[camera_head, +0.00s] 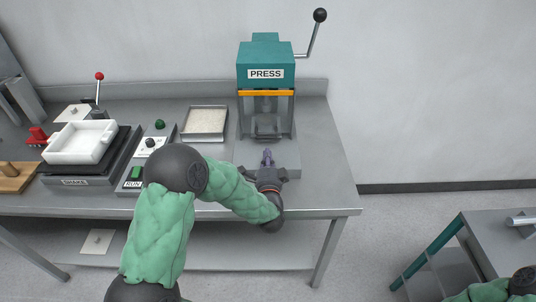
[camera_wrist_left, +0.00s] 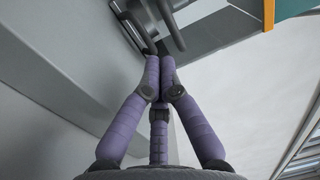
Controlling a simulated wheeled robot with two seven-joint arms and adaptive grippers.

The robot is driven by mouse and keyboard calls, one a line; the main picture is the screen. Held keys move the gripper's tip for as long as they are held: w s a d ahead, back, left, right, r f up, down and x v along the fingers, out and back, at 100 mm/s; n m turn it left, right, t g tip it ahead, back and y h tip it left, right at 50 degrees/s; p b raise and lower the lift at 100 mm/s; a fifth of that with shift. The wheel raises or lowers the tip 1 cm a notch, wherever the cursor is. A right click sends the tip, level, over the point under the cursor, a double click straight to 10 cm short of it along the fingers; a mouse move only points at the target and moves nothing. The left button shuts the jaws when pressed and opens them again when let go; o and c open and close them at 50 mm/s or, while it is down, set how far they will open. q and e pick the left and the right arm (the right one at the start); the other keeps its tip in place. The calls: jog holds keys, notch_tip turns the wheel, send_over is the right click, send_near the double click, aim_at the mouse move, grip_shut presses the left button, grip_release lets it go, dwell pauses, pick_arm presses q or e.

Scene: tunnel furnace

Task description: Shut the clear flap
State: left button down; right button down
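The teal press (camera_head: 265,57) stands at the back right of the bench. Below its orange strip (camera_head: 266,93) is the clear flap (camera_head: 266,106), with a grey bar-like part near its lower edge; I cannot tell how far it stands open. My left gripper (camera_head: 267,153) is just in front of the press opening, pointing at it. In the left wrist view its purple fingers (camera_wrist_left: 160,62) meet at the tips, with nothing seen between them. A dark bar-like part (camera_wrist_left: 172,25) lies just beyond the tips; contact is unclear.
Left of the press are a tray of pale grains (camera_head: 205,122), a control box with a green RUN button (camera_head: 136,173), and a white tray (camera_head: 80,142) on the SHAKE unit. The press lever (camera_head: 312,35) rises at the right. A second bench (camera_head: 490,235) stands at lower right.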

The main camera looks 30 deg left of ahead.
pick_arm(q)
jog(key=shift+s+d, duration=0.3)
jog(key=shift+s, duration=0.15)
jog(key=v, duration=0.2)
jog(key=p+v, duration=0.1)
jog(key=v, duration=0.2)
jog(key=f+p+v, duration=0.1)
jog(key=v, duration=0.1)
jog(key=shift+s+d+f, duration=0.1)
jog(key=shift+s, duration=0.1)
